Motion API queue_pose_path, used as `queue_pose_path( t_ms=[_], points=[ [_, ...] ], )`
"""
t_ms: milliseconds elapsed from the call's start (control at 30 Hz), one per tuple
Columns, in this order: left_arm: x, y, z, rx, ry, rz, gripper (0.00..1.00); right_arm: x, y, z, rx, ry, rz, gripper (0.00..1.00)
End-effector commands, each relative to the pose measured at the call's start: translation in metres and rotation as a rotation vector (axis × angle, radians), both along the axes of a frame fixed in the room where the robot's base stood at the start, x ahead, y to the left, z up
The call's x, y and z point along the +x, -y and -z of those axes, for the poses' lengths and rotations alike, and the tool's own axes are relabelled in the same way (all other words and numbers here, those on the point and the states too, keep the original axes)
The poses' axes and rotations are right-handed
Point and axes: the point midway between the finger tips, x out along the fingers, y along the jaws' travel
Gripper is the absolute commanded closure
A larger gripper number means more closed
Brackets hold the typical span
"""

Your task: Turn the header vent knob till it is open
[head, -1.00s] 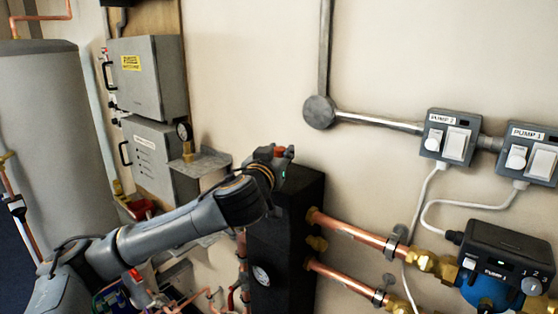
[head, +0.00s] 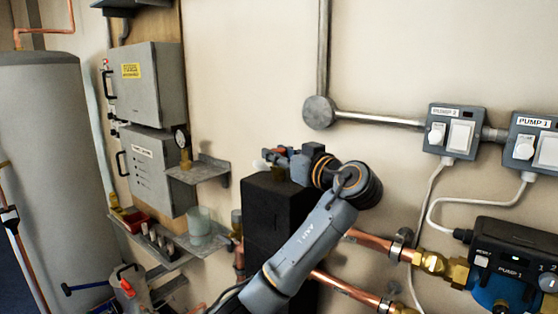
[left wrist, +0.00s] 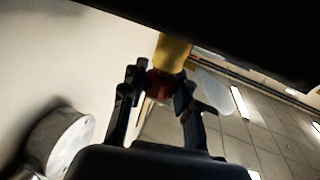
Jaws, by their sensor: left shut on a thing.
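The header (head: 280,207) is a tall black block in the middle of the head view, against the wall. My left gripper (head: 274,160) is just above its top, with the wrist to the right and the forearm passing in front of the header. In the left wrist view my left gripper (left wrist: 160,84) has its fingers on both sides of the dark red vent knob (left wrist: 157,86), shut on it. The knob sits at the end of a yellow brass stem (left wrist: 172,54). In the head view the knob is mostly hidden by the gripper. My right gripper is out of view.
Copper pipes (head: 345,285) run right from the header to the pump 1 unit (head: 510,262). A small shelf (head: 200,170) with a gauge (head: 181,140) and a lower shelf with a glass jar (head: 199,222) stand left of the header. The wall above is open.

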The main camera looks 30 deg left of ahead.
Motion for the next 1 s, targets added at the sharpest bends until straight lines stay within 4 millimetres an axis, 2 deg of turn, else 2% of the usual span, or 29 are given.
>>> queue_pose_path(
  t_ms=[400,967,1000],
  points=[
    [0.0006,-0.0007,-0.0027,0.005,0.004,-0.188,1.00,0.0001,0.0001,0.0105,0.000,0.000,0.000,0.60],
    [0.0003,-0.0011,-0.0046,0.007,0.009,-0.214,1.00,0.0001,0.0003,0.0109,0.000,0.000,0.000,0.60],
    [0.0003,-0.0011,-0.0047,0.008,0.010,-0.213,0.62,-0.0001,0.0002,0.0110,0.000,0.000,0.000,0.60]
  ],
)
